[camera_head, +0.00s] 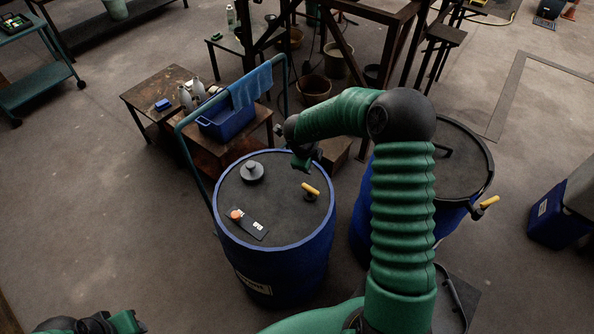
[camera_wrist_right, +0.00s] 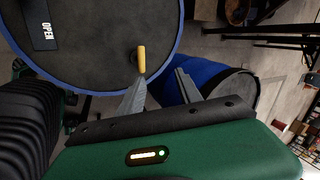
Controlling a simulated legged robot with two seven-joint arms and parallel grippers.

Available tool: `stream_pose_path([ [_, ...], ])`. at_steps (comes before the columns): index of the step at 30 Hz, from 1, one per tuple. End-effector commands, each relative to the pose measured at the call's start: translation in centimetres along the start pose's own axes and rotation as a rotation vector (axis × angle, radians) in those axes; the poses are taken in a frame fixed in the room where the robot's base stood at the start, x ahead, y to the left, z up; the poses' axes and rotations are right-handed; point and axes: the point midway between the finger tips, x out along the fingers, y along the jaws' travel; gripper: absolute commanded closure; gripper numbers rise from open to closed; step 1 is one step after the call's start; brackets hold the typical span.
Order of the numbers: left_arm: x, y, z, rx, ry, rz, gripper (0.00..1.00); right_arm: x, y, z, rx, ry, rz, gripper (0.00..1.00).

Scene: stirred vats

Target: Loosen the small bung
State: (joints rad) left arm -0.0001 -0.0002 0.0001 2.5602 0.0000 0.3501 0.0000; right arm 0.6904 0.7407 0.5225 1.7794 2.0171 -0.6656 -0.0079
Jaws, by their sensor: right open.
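A blue drum with a dark lid (camera_head: 270,215) stands in the middle of the head view. On its lid are a short fitting with a yellow handle (camera_head: 311,190) and a round grey knobbed cap (camera_head: 252,172). Which of them is the small bung I cannot tell for sure. My right gripper (camera_head: 305,160) is over the lid's far edge, apart from both. In the right wrist view its jaws (camera_wrist_right: 160,82) are open and empty, with the yellow handle (camera_wrist_right: 141,59) just beyond the left finger. My left gripper (camera_head: 125,322) shows partly at the bottom left; its jaws are unclear.
A plate with an orange button (camera_head: 237,214) lies on the lid; its lettering reads OPEN in the wrist view. A second blue drum (camera_head: 465,160) stands at right, partly behind my arm. A blue tub (camera_head: 226,118) and a draped cloth (camera_head: 251,86) are behind.

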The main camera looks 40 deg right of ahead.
Motion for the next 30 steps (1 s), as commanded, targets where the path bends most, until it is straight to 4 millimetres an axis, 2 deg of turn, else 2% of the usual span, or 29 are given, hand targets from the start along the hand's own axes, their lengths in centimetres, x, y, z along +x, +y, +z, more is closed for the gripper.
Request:
stream_pose_path([
  [1, -2.0, 0.1, -1.1, -0.007, -0.001, -0.003, 0.64, -0.8, -0.4, -0.1, 0.106, 0.030, 0.080, 0.59],
  [3, -2.2, 0.5, -2.2, -0.016, -0.006, -0.010, 0.64, -0.1, -0.2, 0.5, 0.204, 0.062, 0.169, 0.59],
  [6, -1.8, 1.0, -3.2, -0.022, -0.013, -0.017, 0.64, 1.0, 0.1, 1.3, 0.258, 0.081, 0.227, 0.59],
  [10, -1.8, 0.8, -3.0, -0.023, -0.011, -0.016, 0.64, 2.1, 0.9, 1.2, 0.259, 0.080, 0.226, 0.59],
  [14, -2.5, -0.3, -1.9, -0.025, 0.001, -0.007, 0.64, 3.7, 2.6, 0.8, 0.260, 0.074, 0.213, 0.59],
  [17, -2.9, -1.2, -1.4, -0.027, 0.004, 0.000, 0.64, 5.8, 3.6, 0.7, 0.258, 0.074, 0.207, 0.59],
  [21, -2.9, -1.5, -1.9, -0.027, 0.000, 0.003, 0.64, 9.7, 4.3, 0.9, 0.257, 0.079, 0.207, 0.59],
  [27, -3.2, -0.2, -2.9, -0.024, -0.008, -0.006, 0.64, 14.9, 4.2, 0.6, 0.258, 0.079, 0.217, 0.59],
  [30, -3.4, 0.5, -2.9, -0.023, -0.006, -0.012, 0.64, 16.2, 4.2, 0.2, 0.258, 0.075, 0.220, 0.59],
])
